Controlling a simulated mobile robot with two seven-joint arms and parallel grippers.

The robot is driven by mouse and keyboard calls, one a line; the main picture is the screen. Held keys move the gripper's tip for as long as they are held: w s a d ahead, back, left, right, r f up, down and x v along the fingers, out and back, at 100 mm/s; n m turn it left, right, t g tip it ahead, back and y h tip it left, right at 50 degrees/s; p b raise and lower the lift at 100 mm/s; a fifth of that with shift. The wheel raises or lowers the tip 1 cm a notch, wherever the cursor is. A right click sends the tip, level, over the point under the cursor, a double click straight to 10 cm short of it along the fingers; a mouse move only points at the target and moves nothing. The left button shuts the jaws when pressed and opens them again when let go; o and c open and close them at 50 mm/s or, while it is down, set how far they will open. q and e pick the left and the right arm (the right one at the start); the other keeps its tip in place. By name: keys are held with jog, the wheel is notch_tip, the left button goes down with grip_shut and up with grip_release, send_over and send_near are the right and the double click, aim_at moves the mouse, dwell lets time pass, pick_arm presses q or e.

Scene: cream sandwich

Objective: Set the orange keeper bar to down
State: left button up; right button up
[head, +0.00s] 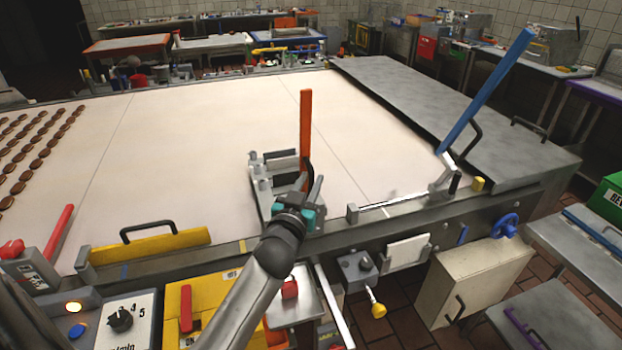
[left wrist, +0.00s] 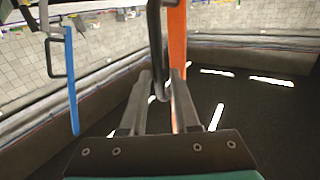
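The orange keeper bar (head: 305,125) stands upright near the front edge of the wide pale table in the head view. Its lower end is at a grey bracket (head: 262,180) and partly hidden by my gripper. My left gripper (head: 308,194) is at the bar's lower part. In the left wrist view, the black handle (left wrist: 155,40) reaches down between the fingers of the left gripper (left wrist: 161,80). The fingers look apart, with gaps beside the handle. The orange bar (left wrist: 177,60) is just behind. My right gripper is not in view.
A blue bar (head: 485,90) leans up to the right on another mount. A grey cover plate (head: 450,115) lies along the table's right side. A yellow bar with a black handle (head: 150,246) is on the front edge at left. The pale table top (head: 190,150) has free room.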

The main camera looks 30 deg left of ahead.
pick_arm(q)
jog(key=shift+w+a, duration=0.15)
jog(key=shift+w, duration=0.45)
jog(key=shift+c, duration=0.3)
grip_shut()
dwell(0.8)
